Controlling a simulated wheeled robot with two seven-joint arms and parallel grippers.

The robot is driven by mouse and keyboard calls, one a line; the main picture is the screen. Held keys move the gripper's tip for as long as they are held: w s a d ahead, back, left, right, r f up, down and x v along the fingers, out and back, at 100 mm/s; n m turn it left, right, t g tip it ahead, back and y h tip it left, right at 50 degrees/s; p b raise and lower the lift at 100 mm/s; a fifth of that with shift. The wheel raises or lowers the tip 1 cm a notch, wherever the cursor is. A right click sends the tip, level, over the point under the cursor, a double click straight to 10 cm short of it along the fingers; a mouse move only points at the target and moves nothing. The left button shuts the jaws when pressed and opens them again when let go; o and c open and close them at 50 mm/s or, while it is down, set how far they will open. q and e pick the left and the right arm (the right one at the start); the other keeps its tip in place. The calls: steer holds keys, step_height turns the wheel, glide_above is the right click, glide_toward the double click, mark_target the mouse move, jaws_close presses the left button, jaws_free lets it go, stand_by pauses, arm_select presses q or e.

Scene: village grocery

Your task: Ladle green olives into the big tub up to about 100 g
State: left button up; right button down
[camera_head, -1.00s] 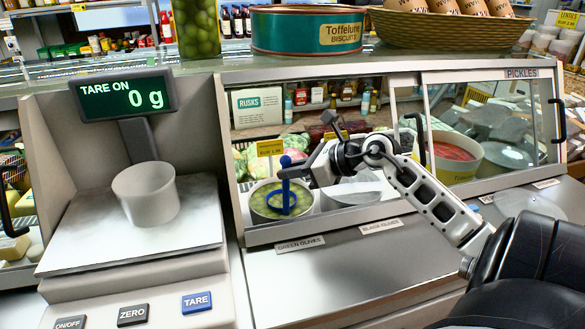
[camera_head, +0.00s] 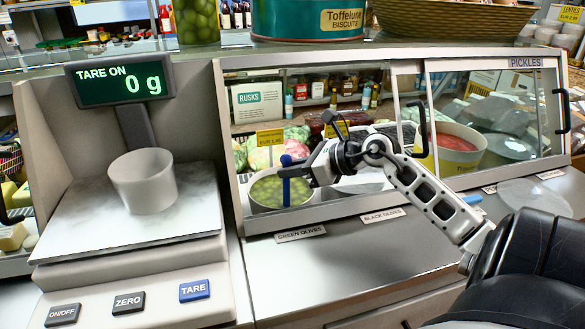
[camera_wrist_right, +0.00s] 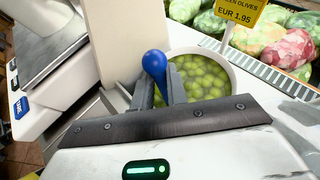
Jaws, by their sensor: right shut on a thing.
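My right gripper (camera_head: 303,170) is shut on the handle of a blue ladle (camera_head: 286,188). The handle stands upright over the tub of green olives (camera_head: 267,207) behind the "GREEN OLIVES" label; the ladle's bowl cannot be made out there. In the right wrist view the blue knob of the ladle (camera_wrist_right: 154,63) shows between the fingers (camera_wrist_right: 165,88), with the olives (camera_wrist_right: 205,82) just beyond. The big tub (camera_head: 145,183), white, stands upright on the scale plate (camera_head: 80,215); its inside bottom is hidden. The scale display (camera_head: 119,80) reads "TARE ON 0 g". My left gripper is not in view.
The display case frame (camera_head: 229,150) stands between the scale and the olives. A second container (camera_head: 355,188) sits right of the olives, partly behind my gripper. A price sign (camera_head: 269,138) rises behind the olives. The counter (camera_head: 330,255) in front is clear.

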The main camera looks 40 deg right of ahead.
steer(key=shift+r, duration=0.1)
